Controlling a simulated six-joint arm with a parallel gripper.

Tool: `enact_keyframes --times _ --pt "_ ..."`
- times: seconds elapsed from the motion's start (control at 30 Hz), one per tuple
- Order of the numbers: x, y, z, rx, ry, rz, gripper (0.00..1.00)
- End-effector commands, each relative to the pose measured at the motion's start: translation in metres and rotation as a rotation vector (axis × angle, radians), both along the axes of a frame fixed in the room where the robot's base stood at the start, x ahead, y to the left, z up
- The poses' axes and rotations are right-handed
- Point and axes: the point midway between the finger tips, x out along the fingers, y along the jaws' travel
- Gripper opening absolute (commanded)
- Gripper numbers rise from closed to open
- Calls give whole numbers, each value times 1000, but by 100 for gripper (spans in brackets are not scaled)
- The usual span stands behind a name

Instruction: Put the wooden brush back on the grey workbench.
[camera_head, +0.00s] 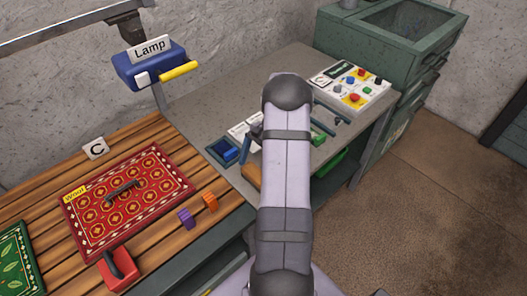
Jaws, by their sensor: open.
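The grey workbench (215,118) stands at the back middle, right of the slatted wooden table. A brown, wood-coloured piece (252,176) shows at the workbench's front edge, just left of my arm. It may be the wooden brush, but my arm hides most of it, and I cannot tell whether it rests on the bench. A dark bar (122,190) lies on the red rug; its kind is unclear. My arm rises through the middle of the view and bends at the top over the workbench. My gripper is hidden behind it.
The slatted table (150,128) holds the red rug (90,232) marked "Wool", a red block with a dark handle (118,268), and purple (186,218) and orange (210,202) pieces. A button panel (352,88) sits on the workbench's right.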

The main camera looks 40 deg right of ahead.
Motion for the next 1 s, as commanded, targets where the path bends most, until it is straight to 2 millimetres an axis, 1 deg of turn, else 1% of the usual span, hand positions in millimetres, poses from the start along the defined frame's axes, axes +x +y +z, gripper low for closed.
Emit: enact_keyframes --times 0.17,0.3,0.5,0.7,1.0 --pt "1 -13 25 -5 -5 -2 100" --pt "1 -23 49 -6 -5 -2 100" --pt "0 -34 77 -3 -2 -2 100" --pt "0 -39 92 -1 -1 -1 100" --pt "0 -38 96 -2 -1 4 100"
